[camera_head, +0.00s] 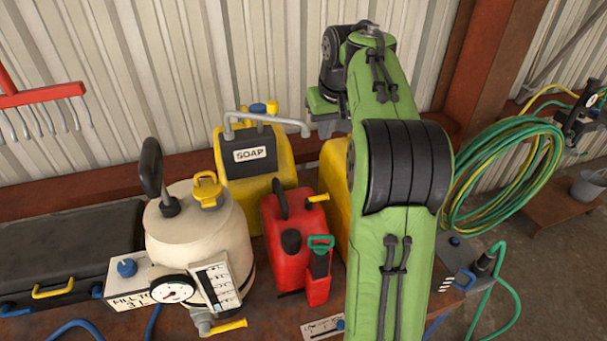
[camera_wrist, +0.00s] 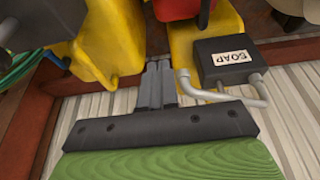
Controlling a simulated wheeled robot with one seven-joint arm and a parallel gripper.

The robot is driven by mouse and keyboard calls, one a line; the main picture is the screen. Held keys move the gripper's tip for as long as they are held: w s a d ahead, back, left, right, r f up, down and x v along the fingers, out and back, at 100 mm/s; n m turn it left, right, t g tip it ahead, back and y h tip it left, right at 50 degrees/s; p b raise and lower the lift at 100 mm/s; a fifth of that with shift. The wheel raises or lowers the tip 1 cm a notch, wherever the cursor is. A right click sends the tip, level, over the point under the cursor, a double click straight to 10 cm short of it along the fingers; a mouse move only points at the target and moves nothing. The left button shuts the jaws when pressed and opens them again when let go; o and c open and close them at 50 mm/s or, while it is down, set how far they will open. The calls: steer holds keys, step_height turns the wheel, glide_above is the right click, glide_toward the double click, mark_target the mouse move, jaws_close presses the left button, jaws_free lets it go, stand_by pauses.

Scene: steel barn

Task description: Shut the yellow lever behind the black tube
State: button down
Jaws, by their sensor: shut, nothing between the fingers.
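Several yellow levers or handles show in the head view. One yellow lever (camera_head: 319,197) sticks out from the top of the red can, behind a black tube-like part (camera_head: 321,262) with a green top. A yellow handle (camera_head: 206,190) stands on the cream tank, beside an upright black part (camera_head: 152,168). Another yellow lever (camera_head: 229,325) is at the tank's low outlet. I cannot tell for sure which is the task's lever. My gripper (camera_wrist: 158,66) is shut and empty in the wrist view, between two yellow containers.
The yellow soap container (camera_head: 250,175) has a grey pipe and stands behind the red can (camera_head: 283,225). Another yellow container (camera_head: 333,185) is partly hidden by my arm. A black case (camera_head: 60,250) lies left. Coiled hoses (camera_head: 500,180) hang right. The corrugated wall is behind.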

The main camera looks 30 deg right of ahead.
steer(key=b+x, duration=0.1)
steer(key=x, duration=1.8)
steer(key=shift+s+f, duration=0.1)
steer(key=shift+f, duration=0.25)
steer(key=s, duration=0.2)
steer(key=s+a+f, duration=0.1)
steer(key=shift+s, duration=0.4)
steer(key=shift+w+f, duration=0.1)
steer(key=shift+w, duration=0.05)
